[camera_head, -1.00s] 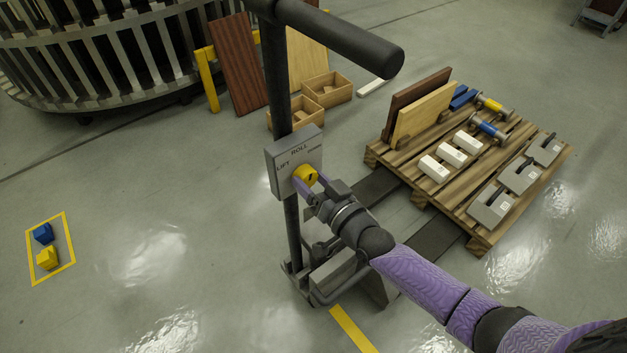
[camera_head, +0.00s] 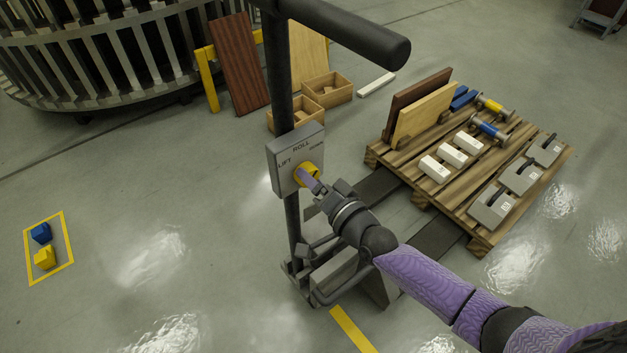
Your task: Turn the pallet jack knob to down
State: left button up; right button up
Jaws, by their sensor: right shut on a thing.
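The pallet jack's grey control box (camera_head: 283,171) is on its upright post, with the labels LIFT, ROLL and a partly legible DOWN. The yellow knob (camera_head: 301,178) sits on the front of the box. My right gripper (camera_head: 309,179) is at the knob and is shut on it. The fingers cover part of the knob, so I cannot tell which label it points to. My left gripper does not show in this view.
The jack's black handle (camera_head: 345,30) extends above the box. A wooden pallet (camera_head: 425,196) with boards, white blocks and grey weights rests on the forks at right. Open floor lies at left, around a yellow-outlined square (camera_head: 69,238) with two small blocks.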

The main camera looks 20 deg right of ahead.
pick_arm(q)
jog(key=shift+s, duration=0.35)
pick_arm(e)
jog(key=shift+f, duration=0.1)
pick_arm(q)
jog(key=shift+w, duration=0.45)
pick_arm(e)
jog(key=shift+r, duration=0.2)
jog(key=o, duration=1.2)
jog(key=shift+o, duration=0.3)
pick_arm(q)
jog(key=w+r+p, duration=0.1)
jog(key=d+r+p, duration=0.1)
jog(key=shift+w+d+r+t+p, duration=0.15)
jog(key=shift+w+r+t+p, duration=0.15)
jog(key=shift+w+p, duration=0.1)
pick_arm(e)
jog(key=v, duration=1)
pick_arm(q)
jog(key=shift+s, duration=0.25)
pick_arm(e)
jog(key=shift+f, duration=0.1)
